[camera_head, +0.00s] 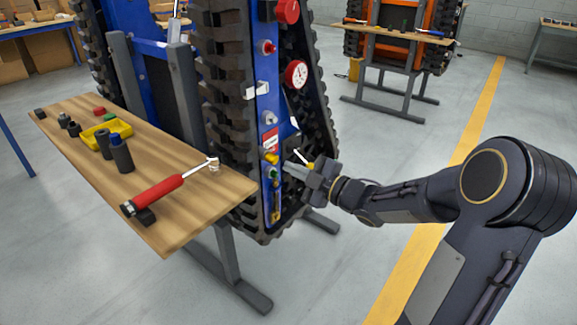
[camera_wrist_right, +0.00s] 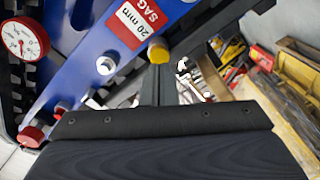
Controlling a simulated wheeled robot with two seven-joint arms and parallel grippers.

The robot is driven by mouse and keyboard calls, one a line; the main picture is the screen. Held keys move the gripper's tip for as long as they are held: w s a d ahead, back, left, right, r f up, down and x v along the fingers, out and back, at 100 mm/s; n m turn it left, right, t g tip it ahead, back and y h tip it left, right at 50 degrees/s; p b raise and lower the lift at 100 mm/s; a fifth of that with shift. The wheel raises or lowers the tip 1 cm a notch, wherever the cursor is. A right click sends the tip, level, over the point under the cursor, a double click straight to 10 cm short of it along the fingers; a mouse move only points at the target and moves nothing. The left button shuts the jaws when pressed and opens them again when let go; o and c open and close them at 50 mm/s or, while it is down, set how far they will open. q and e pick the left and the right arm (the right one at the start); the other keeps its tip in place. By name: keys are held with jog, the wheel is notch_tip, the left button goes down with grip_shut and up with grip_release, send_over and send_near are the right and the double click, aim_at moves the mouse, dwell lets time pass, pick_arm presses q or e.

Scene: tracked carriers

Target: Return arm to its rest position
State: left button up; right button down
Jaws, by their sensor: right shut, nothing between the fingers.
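My right arm (camera_head: 440,195) comes in from the right of the head view, bent at the elbow and reaching left. Its gripper (camera_head: 297,168) is shut and empty, close to the lower side panel of the blue tracked carrier (camera_head: 266,110). I cannot tell whether its tips touch the panel. In the right wrist view the dark gripper fingers (camera_wrist_right: 158,85) show together in front of the blue panel (camera_wrist_right: 90,65), beside a yellow cap (camera_wrist_right: 158,52) and a red "20 mm SAG" label (camera_wrist_right: 137,20). My left gripper is not in view.
A wooden bench (camera_head: 180,200) stands left of the carrier, with a red-handled wrench (camera_head: 160,190), a yellow tray (camera_head: 105,133) and sockets. The carrier has a gauge (camera_head: 296,74) and a red knob (camera_head: 287,11). Grey floor lies open around the yellow line (camera_head: 440,200).

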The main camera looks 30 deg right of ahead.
jog(key=s+d+r+m+g+h, duration=0.1)
jog(key=s+d+m+g+h, duration=0.25)
jog(key=s+m+h, duration=0.7)
jog(key=s+a+f+m+g+y+p, duration=0.1)
jog(key=s+a+f+m+g+y, duration=0.25)
jog(key=s+a, duration=0.5)
jog(key=s+a+f+m+g+y+p, duration=0.1)
jog(key=s+a+f+m+g+y, duration=0.2)
jog(key=s+a, duration=0.55)
notch_tip(320, 180, up, 22)
jog(key=d+g+p, duration=0.1)
jog(key=p, duration=1.9)
jog(key=shift+s+d+y+p, duration=0.3)
jog(key=shift+s+y+p, duration=0.05)
jog(key=shift+y, duration=0.05)
